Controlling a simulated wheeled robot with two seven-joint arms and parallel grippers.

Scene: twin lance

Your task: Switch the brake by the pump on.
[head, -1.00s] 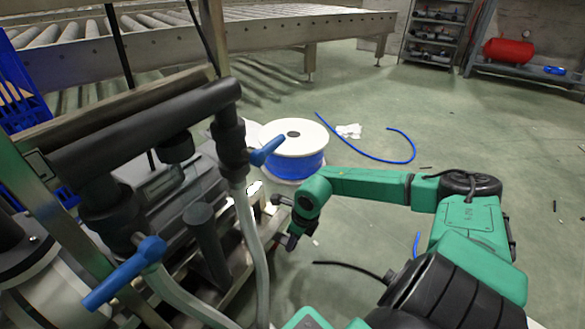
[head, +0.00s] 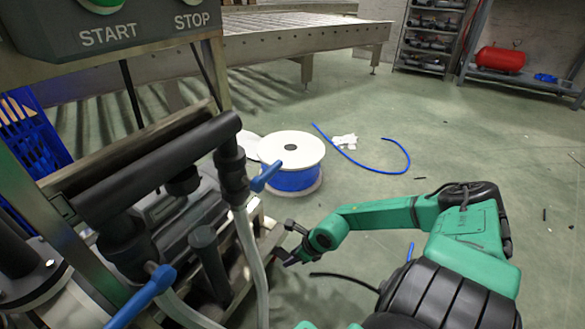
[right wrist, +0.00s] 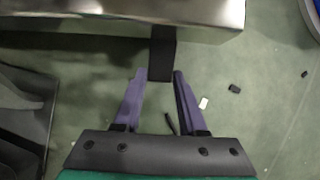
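The pump unit stands at the left of the head view, with a thick black pipe (head: 160,165), grey hoses (head: 250,255) and two blue lever handles, one at the upper fitting (head: 265,177) and one lower down (head: 142,297). I cannot tell which part is the brake. My right gripper (head: 289,254) is low beside the pump's metal frame. In the right wrist view my right gripper (right wrist: 160,78) is open, its purple fingers apart. A dark upright block (right wrist: 162,55) under a metal beam (right wrist: 120,25) lies just ahead, between the fingertips. My left gripper is out of view.
A grey START/STOP box (head: 130,30) is at upper left. A white-topped blue cable spool (head: 291,179) stands behind the pump. Blue hose (head: 375,168) and small scraps lie on the green floor. The floor to the right is mostly clear.

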